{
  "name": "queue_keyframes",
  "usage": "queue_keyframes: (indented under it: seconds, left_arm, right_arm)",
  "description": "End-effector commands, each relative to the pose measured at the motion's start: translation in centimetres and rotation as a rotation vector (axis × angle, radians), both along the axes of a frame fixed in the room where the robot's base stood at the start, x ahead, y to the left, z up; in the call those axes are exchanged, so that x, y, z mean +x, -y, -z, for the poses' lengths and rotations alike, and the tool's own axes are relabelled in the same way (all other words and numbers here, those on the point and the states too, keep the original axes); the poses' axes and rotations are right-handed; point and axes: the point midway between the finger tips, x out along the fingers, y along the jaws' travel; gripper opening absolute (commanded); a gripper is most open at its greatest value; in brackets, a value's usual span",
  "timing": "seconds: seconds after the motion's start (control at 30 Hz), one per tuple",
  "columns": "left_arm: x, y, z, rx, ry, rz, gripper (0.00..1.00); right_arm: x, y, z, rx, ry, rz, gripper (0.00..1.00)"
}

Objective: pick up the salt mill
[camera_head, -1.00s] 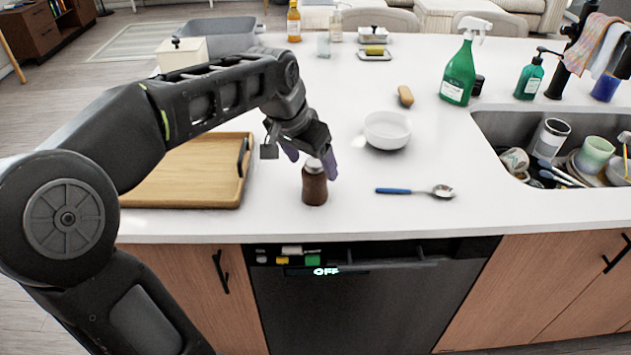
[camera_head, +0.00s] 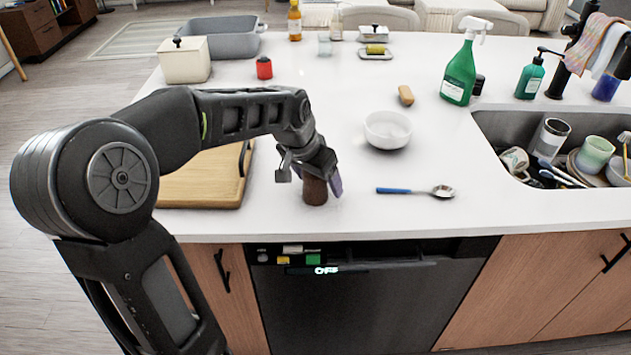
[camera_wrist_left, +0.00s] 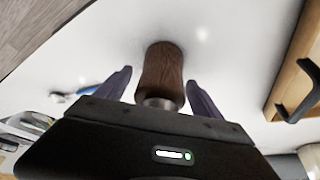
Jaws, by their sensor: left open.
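The salt mill (camera_head: 315,191) is a small dark brown wooden mill standing upright on the white counter near its front edge. In the head view my left gripper (camera_head: 322,182) is over it and hides its top. In the left wrist view the mill (camera_wrist_left: 161,75) shows its brown body and a metal band between the two purple-grey fingers of my left gripper (camera_wrist_left: 160,88). The fingers are open, one on each side, with a gap to the mill on both sides. My right gripper is not in view.
A wooden board (camera_head: 205,185) with a black handle lies left of the mill. A spoon with a blue handle (camera_head: 400,190) lies to its right, and a white bowl (camera_head: 388,130) stands behind. The sink (camera_head: 490,125) is further right. A red jar (camera_head: 264,68) stands further back.

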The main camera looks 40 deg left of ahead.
Motion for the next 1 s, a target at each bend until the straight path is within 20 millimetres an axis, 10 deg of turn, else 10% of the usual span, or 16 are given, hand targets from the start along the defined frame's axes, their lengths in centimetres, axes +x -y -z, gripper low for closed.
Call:
queue_keyframes:
  seconds: [0.57, 1.0]
  left_arm:
    - [0.01, -0.01, 0.01, 0.000, 0.001, 0.000, 0.77]
    - [0.01, -0.01, 0.01, 0.000, 0.001, 0.000, 0.42]
  right_arm:
    - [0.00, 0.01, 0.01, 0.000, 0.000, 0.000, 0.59]
    - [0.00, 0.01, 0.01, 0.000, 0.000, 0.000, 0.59]
